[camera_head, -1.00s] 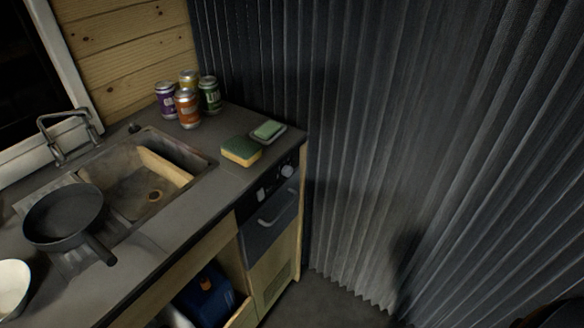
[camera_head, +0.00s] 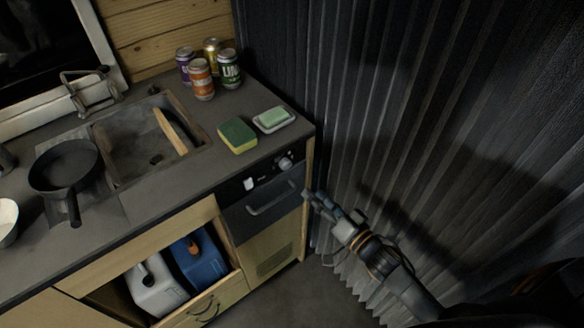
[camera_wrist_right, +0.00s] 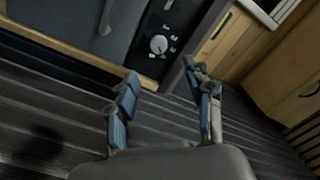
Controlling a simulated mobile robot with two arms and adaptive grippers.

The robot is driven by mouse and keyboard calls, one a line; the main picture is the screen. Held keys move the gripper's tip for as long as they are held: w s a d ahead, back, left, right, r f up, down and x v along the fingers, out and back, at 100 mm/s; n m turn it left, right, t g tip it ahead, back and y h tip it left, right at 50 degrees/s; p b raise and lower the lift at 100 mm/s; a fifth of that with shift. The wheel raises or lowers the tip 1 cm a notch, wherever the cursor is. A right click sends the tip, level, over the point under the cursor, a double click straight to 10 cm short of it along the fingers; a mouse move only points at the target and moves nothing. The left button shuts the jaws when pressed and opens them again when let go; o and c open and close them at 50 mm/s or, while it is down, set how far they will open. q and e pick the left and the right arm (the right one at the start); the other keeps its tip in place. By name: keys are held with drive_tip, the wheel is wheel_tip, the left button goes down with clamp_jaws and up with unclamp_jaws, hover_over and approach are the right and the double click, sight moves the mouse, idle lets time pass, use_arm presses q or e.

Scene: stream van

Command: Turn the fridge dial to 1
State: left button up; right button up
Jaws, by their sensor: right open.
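The fridge dial (camera_head: 285,163) is a small round light knob on the black panel at the top right of the fridge front (camera_head: 262,197). In the right wrist view the dial (camera_wrist_right: 158,44) shows above and between the fingers, with small markings around it that are too small to read. My right gripper (camera_head: 315,197) is open and empty, just below and to the right of the dial in the head view and apart from it. The open fingers also show in the right wrist view (camera_wrist_right: 165,95). My left gripper is not in view.
The counter above the fridge holds a sponge (camera_head: 237,135), a soap dish (camera_head: 274,121) and several cans (camera_head: 202,80). A pleated dark curtain (camera_head: 420,120) hangs close to the right. An open drawer (camera_head: 215,303) with jugs lies at lower left.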

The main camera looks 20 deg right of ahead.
sight(288, 167)
drive_tip(key=x, duration=1.1)
drive_tip(key=shift+w+d+f+p, duration=0.1)
drive_tip(key=shift+d+p, duration=0.05)
drive_tip(key=shift+p, duration=0.2)
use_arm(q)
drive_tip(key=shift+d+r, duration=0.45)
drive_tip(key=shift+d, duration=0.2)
use_arm(e)
drive_tip(key=shift+c, duration=0.8)
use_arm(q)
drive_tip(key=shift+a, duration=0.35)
use_arm(e)
clamp_jaws()
